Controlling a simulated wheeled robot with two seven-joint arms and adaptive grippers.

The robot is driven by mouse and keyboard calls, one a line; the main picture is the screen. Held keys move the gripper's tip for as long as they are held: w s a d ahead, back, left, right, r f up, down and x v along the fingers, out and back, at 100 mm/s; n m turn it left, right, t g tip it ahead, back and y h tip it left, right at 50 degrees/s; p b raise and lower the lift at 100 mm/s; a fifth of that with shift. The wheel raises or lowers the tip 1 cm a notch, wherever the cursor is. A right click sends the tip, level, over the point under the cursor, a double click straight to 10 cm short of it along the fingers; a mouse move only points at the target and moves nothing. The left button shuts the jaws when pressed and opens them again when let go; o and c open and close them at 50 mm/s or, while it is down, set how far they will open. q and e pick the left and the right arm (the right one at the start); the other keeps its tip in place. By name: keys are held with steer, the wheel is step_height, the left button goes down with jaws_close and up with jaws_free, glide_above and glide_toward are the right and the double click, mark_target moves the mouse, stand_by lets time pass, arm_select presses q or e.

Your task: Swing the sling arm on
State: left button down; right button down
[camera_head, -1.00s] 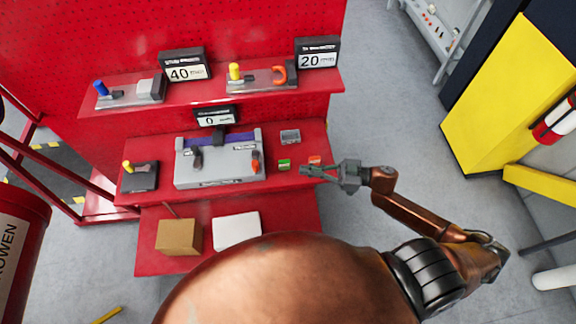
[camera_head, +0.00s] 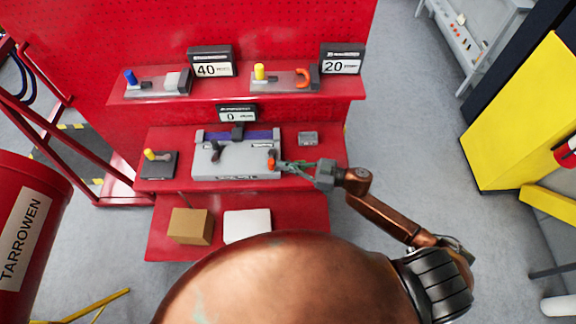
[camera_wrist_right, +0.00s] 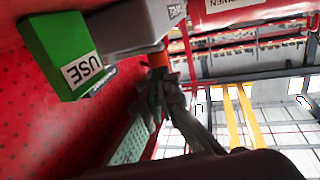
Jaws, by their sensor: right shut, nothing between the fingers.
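A grey device (camera_head: 237,170) with a blue bar (camera_head: 262,134) along its back sits on the middle red shelf. It carries a dark lever (camera_head: 215,150) on its left and an orange-tipped lever (camera_head: 271,160) at its right end; I cannot tell which part is the sling arm. My right gripper (camera_head: 281,166) is shut and empty, its fingertips at the orange lever. In the right wrist view the fingertips (camera_wrist_right: 163,85) are just below the orange part (camera_wrist_right: 157,58); contact is unclear. My left gripper is not in view.
A green block (camera_wrist_right: 62,50) marked USE shows close by in the right wrist view. A small grey box (camera_head: 308,138) lies behind the gripper. A dark block with a yellow knob (camera_head: 158,165) stands left. The display (camera_head: 237,113) reads 0. Cardboard (camera_head: 190,226) and white boxes (camera_head: 247,224) sit below.

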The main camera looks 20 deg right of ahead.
steer(key=shift+a, duration=0.1)
steer(key=shift+s+a+m+t+h+p, duration=0.1)
steer(key=shift+a+m+t+h+p, duration=0.25)
steer(key=shift+t+p, duration=0.25)
